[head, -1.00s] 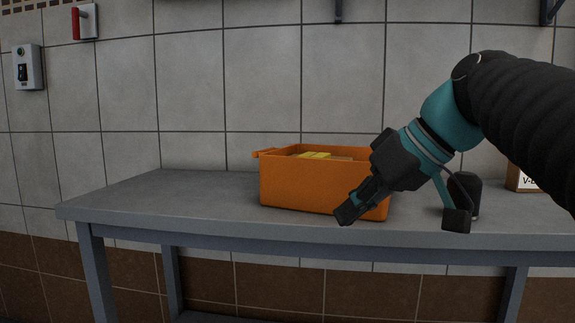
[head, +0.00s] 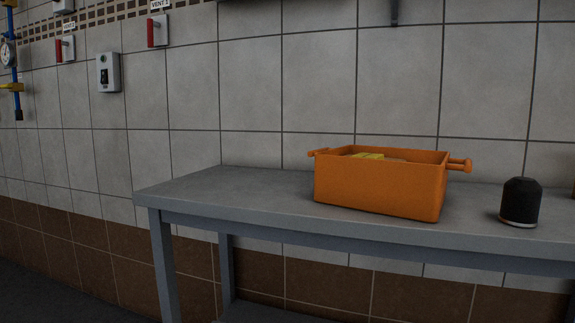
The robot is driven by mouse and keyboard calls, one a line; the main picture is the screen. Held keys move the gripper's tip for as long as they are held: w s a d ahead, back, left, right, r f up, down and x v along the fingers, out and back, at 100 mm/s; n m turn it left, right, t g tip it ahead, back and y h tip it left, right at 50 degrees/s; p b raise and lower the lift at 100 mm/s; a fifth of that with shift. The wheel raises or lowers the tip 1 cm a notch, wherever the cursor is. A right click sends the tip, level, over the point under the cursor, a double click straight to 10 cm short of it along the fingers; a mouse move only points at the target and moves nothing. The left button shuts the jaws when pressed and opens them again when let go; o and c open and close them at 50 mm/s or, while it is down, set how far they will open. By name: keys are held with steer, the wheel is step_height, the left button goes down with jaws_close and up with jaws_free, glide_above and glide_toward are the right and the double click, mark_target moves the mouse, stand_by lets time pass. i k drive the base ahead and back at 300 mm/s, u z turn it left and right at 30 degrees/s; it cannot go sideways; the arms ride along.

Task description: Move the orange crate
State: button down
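The orange crate (head: 378,188) stands upright on the grey table (head: 240,190), close to its front edge. It has a bar handle at its left end and another at its right end (head: 459,164). Something yellow (head: 368,156) shows just above the crate's rim; the rest of the contents is hidden by the front wall. My gripper and arm are outside the picture.
A black cylinder (head: 521,202) with a pale base stands on the table to the right of the crate. The tabletop left of the crate is clear. A tiled wall with a switch box (head: 108,72) and red-handled levers (head: 150,32) rises behind.

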mark_target(414, 189)
steer(key=u, duration=0.9)
steer(key=k, duration=0.8)
steer(key=z, duration=1.25)
steer(key=i, duration=0.5)
